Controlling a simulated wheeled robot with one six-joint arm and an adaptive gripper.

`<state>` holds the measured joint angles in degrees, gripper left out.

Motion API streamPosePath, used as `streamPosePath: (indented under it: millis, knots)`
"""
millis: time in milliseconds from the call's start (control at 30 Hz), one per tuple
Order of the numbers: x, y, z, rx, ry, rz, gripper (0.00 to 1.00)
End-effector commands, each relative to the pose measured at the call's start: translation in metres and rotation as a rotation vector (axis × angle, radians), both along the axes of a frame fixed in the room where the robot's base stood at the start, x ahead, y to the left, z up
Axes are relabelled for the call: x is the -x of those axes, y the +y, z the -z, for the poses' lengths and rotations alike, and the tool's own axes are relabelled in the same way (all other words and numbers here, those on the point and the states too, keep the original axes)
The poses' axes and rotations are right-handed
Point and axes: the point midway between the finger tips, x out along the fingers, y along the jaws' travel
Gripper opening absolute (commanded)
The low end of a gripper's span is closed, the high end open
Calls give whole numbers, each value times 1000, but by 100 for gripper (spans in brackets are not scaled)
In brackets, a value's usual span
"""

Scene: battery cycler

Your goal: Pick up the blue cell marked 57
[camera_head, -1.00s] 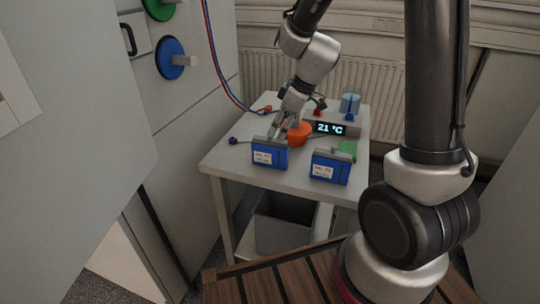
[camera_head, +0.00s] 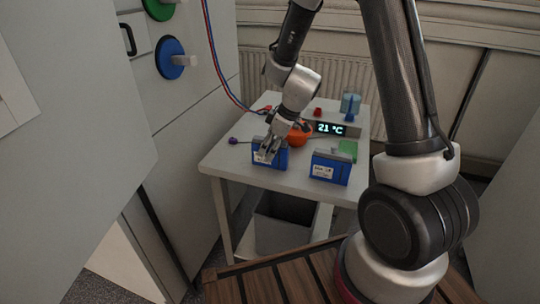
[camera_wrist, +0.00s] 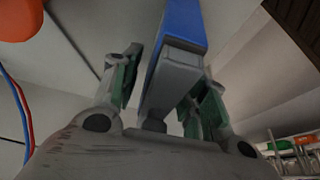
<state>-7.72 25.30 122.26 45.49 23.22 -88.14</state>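Two blue cells with grey tops and white labels stand on the white table. The label numbers are too small to read. My gripper (camera_head: 268,152) is at the top of the left blue cell (camera_head: 280,162), partly hiding it. The right blue cell (camera_head: 331,169) stands apart. In the wrist view the grey-topped blue cell (camera_wrist: 182,28) lies between my green-padded fingers (camera_wrist: 168,85). The fingers are spread on either side of its grey top, with a gap visible at the left finger.
An orange round object (camera_head: 300,136) sits just behind my gripper. A display reading 21 °C (camera_head: 329,129), a green item (camera_head: 348,147) and a light blue cylinder (camera_head: 350,103) are on the table (camera_head: 306,180). Red and blue cables (camera_head: 222,75) hang at the left.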

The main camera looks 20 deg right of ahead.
Motion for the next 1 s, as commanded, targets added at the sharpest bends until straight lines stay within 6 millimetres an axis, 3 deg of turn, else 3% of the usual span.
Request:
streamPosePath:
  millis: [33, 200, 600, 1000]
  knots:
    - [0, 0, 0, 0, 0, 0, 28]
    - [0, 0, 0, 0, 0, 0, 0]
    - [-1, 0, -6, -1, -3, -1, 0]
    - [-1, 0, -78, -1, -6, 0, 0]
